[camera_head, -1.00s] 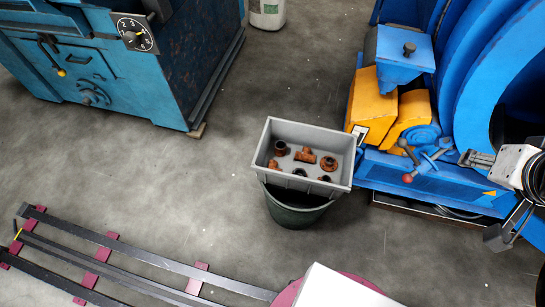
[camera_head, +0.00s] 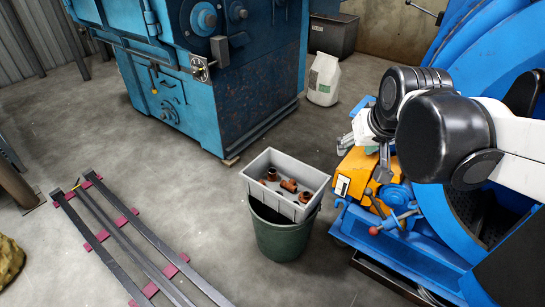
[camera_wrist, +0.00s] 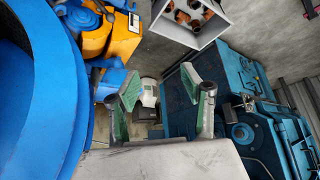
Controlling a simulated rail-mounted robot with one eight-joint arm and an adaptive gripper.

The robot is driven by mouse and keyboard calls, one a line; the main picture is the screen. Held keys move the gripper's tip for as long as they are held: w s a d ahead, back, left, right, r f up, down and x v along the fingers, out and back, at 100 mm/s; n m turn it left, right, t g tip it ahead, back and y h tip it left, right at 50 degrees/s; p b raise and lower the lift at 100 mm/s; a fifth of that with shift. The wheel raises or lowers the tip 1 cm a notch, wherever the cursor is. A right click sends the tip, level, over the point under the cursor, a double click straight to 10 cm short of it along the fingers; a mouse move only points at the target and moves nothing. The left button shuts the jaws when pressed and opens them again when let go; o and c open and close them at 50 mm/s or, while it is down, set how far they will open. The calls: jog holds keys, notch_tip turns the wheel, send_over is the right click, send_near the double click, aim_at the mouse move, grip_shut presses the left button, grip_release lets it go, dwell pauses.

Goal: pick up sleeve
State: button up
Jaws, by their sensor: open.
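Several small copper-brown pipe fittings (camera_head: 289,185) lie in a grey open bin (camera_head: 317,200) on top of a green bucket. Which of them is the sleeve I cannot tell at this size. The near wall of the bin hides part of its inside. In the wrist view the bin (camera_wrist: 219,26) is at the top, with brown fittings (camera_wrist: 181,17) in it. My gripper (camera_wrist: 160,82) is open, with nothing between its green-padded fingers. In the head view my gripper (camera_head: 384,165) is right of the bin, over the blue and yellow machine, and apart from the fittings.
The blue machine with a yellow cover (camera_head: 357,172) and red-knobbed lever stands close right of the bin. The green bucket (camera_head: 283,240) supports the bin. A teal machine (camera_head: 215,95) stands behind left, a white sack (camera_head: 323,80) beside it. Floor rails (camera_head: 125,240) lie left.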

jog(key=w+a+f+n+p, duration=0.1)
jog(key=w+a+f, duration=0.1)
jog(key=w, duration=0.4)
jog(key=w+a+f, duration=0.1)
jog(key=w+a, duration=0.2)
jog(key=w, duration=0.3)
jog(key=n+g+y+p, duration=0.1)
jog(key=n+g+p, duration=0.1)
jog(key=p, duration=0.1)
send_over(273, 171)
jog(key=s+d, duration=0.2)
jog(key=s, duration=0.3)
notch_tip(273, 171, down, 27)
jog(key=b+x, duration=0.2)
jog(key=x, duration=0.6)
jog(key=shift+d+f+b, duration=0.1)
jog(key=shift+f+b, duration=0.2)
jog(key=shift+f, duration=0.15)
jog(key=shift+w+a+b+x, duration=0.15)
jog(key=shift+b+x, duration=0.55)
jog(key=shift+x, duration=0.7)
jog(key=shift+w+a+b+x, duration=0.15)
jog(key=shift+b+x, duration=0.5)
jog(key=shift+x, duration=0.75)
jog(key=shift+s+r, duration=0.1)
jog(key=shift+r, duration=0.1)
grip_shut()
